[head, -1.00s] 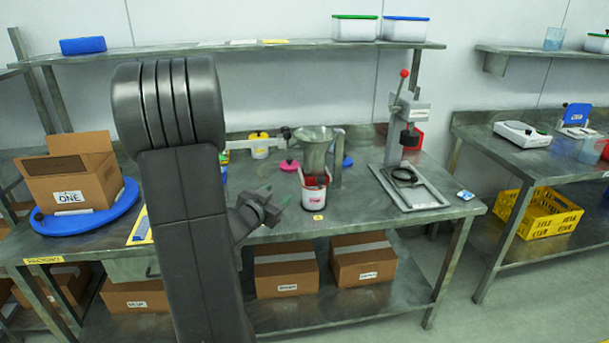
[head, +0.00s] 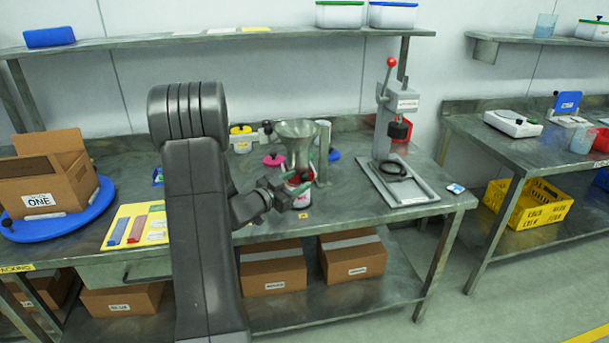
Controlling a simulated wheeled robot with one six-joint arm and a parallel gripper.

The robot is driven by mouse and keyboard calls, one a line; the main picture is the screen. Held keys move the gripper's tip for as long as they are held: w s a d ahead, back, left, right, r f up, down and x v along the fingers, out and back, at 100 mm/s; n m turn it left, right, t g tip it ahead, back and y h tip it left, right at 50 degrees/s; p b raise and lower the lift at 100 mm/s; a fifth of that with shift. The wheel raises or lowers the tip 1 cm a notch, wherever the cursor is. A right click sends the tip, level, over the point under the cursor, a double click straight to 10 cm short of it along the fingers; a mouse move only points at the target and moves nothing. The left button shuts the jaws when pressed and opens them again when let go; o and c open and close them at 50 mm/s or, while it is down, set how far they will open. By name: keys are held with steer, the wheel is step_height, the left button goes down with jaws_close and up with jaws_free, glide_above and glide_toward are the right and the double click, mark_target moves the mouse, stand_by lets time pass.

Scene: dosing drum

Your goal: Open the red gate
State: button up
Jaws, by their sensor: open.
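A grey metal funnel-shaped hopper (head: 297,135) stands on the bench, held by an upright bracket (head: 323,150). Red shows just below its outlet, around the red gate, mostly hidden behind my gripper's fingers. A white and red container (head: 302,201) stands below the outlet. My gripper (head: 295,182) is open, with its greenish fingertips in front of the red area under the hopper. I cannot tell whether the fingers touch the gate or whether the gate is open.
A press with a red-knobbed lever (head: 391,120) stands right of the hopper. A yellow board (head: 138,227) and a cardboard box on a blue turntable (head: 84,215) are at left.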

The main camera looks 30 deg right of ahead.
mark_target(301, 179)
steer(key=shift+x, duration=2)
